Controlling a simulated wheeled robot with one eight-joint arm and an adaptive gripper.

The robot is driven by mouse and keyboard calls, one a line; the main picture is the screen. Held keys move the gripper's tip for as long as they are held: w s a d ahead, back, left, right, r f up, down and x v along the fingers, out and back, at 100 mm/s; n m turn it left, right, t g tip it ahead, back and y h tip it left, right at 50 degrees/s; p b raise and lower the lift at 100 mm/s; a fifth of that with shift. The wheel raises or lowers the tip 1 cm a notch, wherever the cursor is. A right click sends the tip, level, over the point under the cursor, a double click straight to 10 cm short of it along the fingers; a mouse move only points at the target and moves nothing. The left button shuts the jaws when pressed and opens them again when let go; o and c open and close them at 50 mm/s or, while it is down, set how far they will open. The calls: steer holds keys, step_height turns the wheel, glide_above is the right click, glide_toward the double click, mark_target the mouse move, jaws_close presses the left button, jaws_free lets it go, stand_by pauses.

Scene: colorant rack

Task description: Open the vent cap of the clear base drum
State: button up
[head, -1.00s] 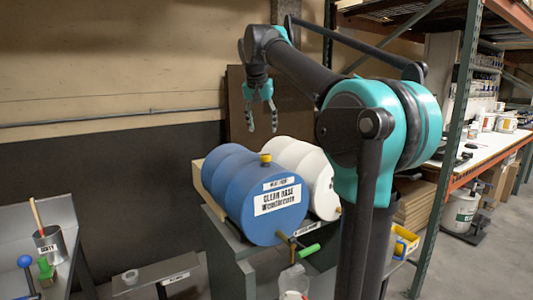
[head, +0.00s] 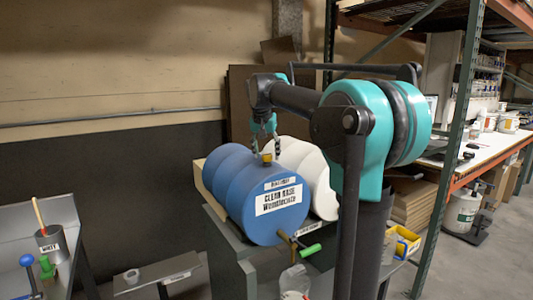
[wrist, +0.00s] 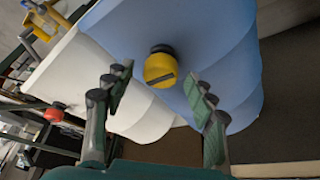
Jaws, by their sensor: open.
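The clear base drum (head: 240,200) is blue, lies on its side on a stand and carries a white label on its front end. Its yellow vent cap (head: 266,158) sits on top near the front end. In the wrist view the cap (wrist: 160,68) stands on a short black neck, with a dark slot across its face. My gripper (head: 266,145) is open above the drum, just behind the cap in the head view. In the wrist view my gripper (wrist: 160,90) has a finger to each side of the cap, and neither visibly touches it.
A white drum (head: 318,175) lies right beside the blue one. A tap with a green handle (head: 310,250) sticks out below the blue drum's front, above a clear container (head: 295,280). A bench with a can (head: 50,243) stands at left.

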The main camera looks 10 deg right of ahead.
steer(key=shift+c, duration=0.4)
steer(key=c, duration=1.1)
steer(key=shift+n, duration=0.4)
steer(key=n, duration=0.2)
steer(key=n+y, duration=0.1)
steer(key=shift+d+n+t+y, duration=0.15)
steer(key=shift+n+t+y, duration=0.15)
steer(key=shift+n, duration=0.1)
steer(key=n+y, duration=0.1)
steer(key=n, duration=0.3)
steer(key=shift+d+y, duration=0.1)
steer(key=shift+y, duration=0.3)
steer(key=n+g+y, duration=0.1)
steer(key=n, duration=0.4)
steer(key=shift+w+d, duration=0.1)
steer(key=shift+w, duration=0.05)
steer(key=shift+n+g+y, duration=0.6)
steer(key=shift+n+g, duration=0.3)
steer(key=shift+n, duration=1.3)
